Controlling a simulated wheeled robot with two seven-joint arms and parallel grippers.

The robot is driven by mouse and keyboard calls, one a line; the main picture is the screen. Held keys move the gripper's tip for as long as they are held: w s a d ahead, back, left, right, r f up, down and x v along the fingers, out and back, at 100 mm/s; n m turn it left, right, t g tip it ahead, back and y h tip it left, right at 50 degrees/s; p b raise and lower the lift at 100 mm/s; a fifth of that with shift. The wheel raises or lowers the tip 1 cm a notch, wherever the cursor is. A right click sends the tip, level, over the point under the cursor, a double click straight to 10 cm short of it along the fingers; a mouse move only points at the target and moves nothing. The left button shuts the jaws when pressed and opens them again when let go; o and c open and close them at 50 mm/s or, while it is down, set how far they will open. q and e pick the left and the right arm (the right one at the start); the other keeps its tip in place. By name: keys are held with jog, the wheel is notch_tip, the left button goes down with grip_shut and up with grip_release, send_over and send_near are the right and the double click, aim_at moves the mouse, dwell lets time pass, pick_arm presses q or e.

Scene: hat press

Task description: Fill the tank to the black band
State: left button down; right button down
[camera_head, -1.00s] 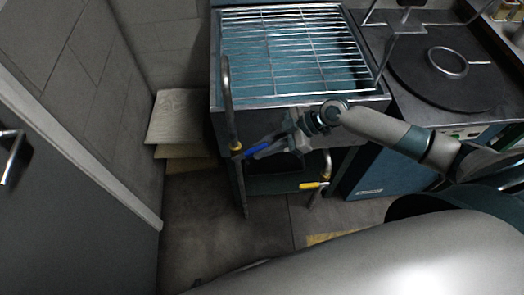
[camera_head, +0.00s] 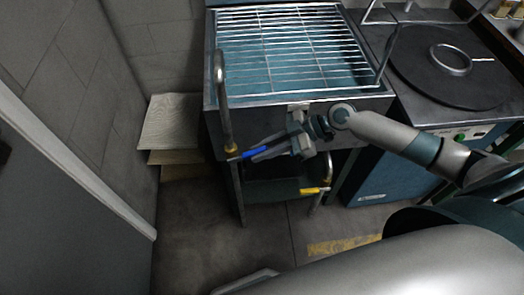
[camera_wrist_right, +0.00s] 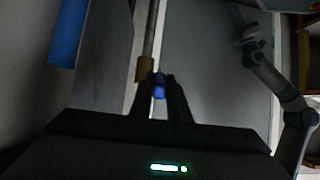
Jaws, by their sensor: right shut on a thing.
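The steel tank (camera_head: 300,106) has a wire rack (camera_head: 285,40) on top and a teal interior below it. I cannot make out a black band or a water level. A bent metal pipe (camera_head: 220,90) at its left front corner has a brass fitting and a blue lever (camera_head: 252,153). My right gripper (camera_head: 264,154) is in front of the tank, shut on the blue lever. The right wrist view shows blue (camera_wrist_right: 160,88) between the fingertips, below the brass fitting (camera_wrist_right: 145,69). A yellow lever (camera_head: 314,190) sits lower on another pipe. My left gripper is not recognisable.
A black round plate (camera_head: 420,75) with a metal ring is on the counter right of the tank. Stacked boards (camera_head: 168,122) lie left of the tank. A grey door (camera_head: 65,220) stands at left. Floor (camera_head: 215,220) before the tank is clear.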

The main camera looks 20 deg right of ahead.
jog(key=shift+w+r, duration=0.1)
jog(key=c, duration=1.7)
grip_release()
jog(key=shift+d, duration=0.1)
